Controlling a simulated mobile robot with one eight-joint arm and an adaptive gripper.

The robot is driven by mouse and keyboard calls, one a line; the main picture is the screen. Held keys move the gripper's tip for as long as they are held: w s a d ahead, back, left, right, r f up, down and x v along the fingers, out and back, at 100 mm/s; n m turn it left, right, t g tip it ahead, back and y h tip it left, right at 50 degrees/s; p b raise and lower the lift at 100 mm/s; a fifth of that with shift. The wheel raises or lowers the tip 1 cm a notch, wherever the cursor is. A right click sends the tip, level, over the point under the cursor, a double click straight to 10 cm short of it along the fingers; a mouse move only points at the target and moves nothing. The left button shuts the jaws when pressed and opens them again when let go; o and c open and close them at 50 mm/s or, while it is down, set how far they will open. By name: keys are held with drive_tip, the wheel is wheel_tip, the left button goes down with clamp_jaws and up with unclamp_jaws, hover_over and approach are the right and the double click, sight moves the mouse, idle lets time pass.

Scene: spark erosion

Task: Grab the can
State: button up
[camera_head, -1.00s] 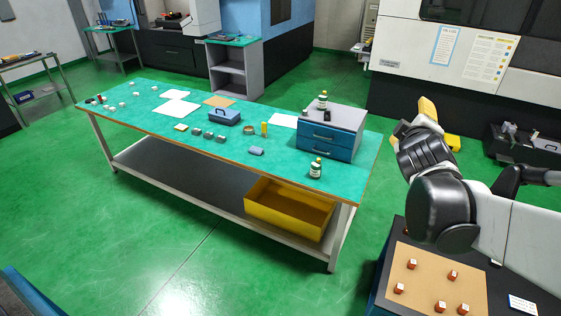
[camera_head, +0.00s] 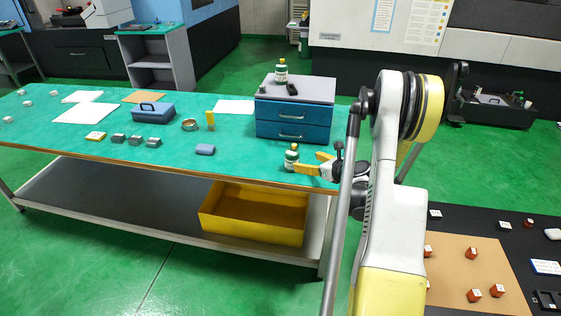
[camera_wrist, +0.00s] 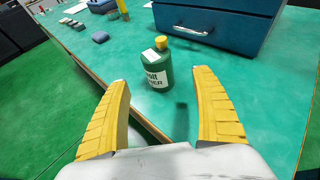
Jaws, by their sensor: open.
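A green can (camera_head: 291,157) with a white label and yellow cap stands upright on the green table top near its right front edge. In the wrist view the can (camera_wrist: 158,80) stands just ahead of and between the fingers, with clear gaps on both sides. My gripper (camera_head: 308,162) is open at the can's right side, its yellow fingers pointing at it. The fingers also show in the wrist view (camera_wrist: 160,90). A second similar can (camera_head: 281,71) stands on top of the drawer unit.
The blue drawer unit (camera_head: 293,122) stands close behind the can. A yellow bin (camera_head: 254,215) sits on the lower shelf.

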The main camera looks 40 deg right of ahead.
sight(292, 157)
drive_tip(key=b+x, duration=0.1)
drive_tip(key=x, duration=0.2)
drive_tip(key=b+x, duration=0.1)
drive_tip(key=x, duration=0.2)
drive_tip(key=b+x, duration=0.1)
drive_tip(key=x, duration=0.3)
drive_tip(key=shift+a+b, duration=0.25)
drive_tip(key=shift+b, duration=0.1)
drive_tip(key=shift+r, duration=0.15)
drive_tip(key=c, duration=1.5)
